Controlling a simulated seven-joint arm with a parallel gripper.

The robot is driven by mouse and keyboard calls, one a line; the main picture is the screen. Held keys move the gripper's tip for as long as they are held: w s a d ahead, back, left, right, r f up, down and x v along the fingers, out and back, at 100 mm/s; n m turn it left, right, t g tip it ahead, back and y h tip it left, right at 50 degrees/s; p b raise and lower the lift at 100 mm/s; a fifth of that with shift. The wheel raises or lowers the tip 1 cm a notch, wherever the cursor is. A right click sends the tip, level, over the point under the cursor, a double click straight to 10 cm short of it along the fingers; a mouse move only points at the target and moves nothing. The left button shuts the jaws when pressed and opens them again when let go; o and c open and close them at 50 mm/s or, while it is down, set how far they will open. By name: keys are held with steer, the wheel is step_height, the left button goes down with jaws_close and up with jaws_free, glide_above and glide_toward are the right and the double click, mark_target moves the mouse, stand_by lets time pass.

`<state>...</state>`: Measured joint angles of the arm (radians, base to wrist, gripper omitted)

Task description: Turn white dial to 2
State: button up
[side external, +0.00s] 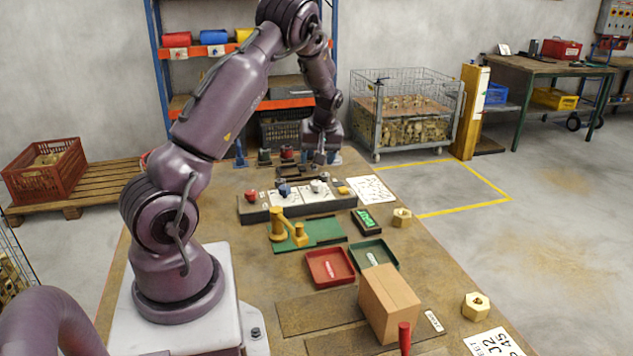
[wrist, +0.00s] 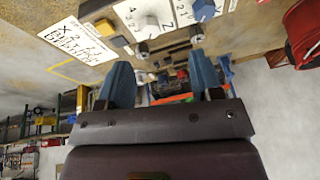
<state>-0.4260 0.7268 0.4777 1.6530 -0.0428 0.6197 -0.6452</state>
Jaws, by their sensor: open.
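The white dial (side external: 316,186) is on the pale-topped control panel (side external: 308,208), between a blue knob (side external: 284,190) and a yellow one (side external: 343,190). In the wrist view the white dial (wrist: 148,27) sits on a white plate with printed numbers, just past the fingertips. Which number it points to is too small to tell. My gripper (side external: 321,157) is above and behind the panel in the side view. In the wrist view my gripper (wrist: 159,62) shows two blue fingers spread wide with nothing between them, apart from the dial.
A red knob (side external: 251,195) is at the panel's left end. A printed sheet (side external: 370,189) lies to its right. In front are a green plate with a yellow fixture (side external: 290,232), a red tray (side external: 330,282), a green tray (side external: 388,262) and a cardboard box (side external: 388,303).

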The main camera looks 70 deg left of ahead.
mark_target(316, 183)
steer(key=shift+n+t+y, duration=0.3)
steer(key=shift+n, duration=0.4)
steer(key=x, duration=0.4)
steer(key=w+x, duration=0.1)
steer(key=x, duration=0.3)
steer(key=a+x, duration=0.1)
steer(key=x, duration=0.3)
steer(key=shift+w+a+r, duration=0.15)
steer(key=shift+w+r, duration=0.05)
steer(key=shift+w, duration=0.05)
steer(key=c, duration=0.9)
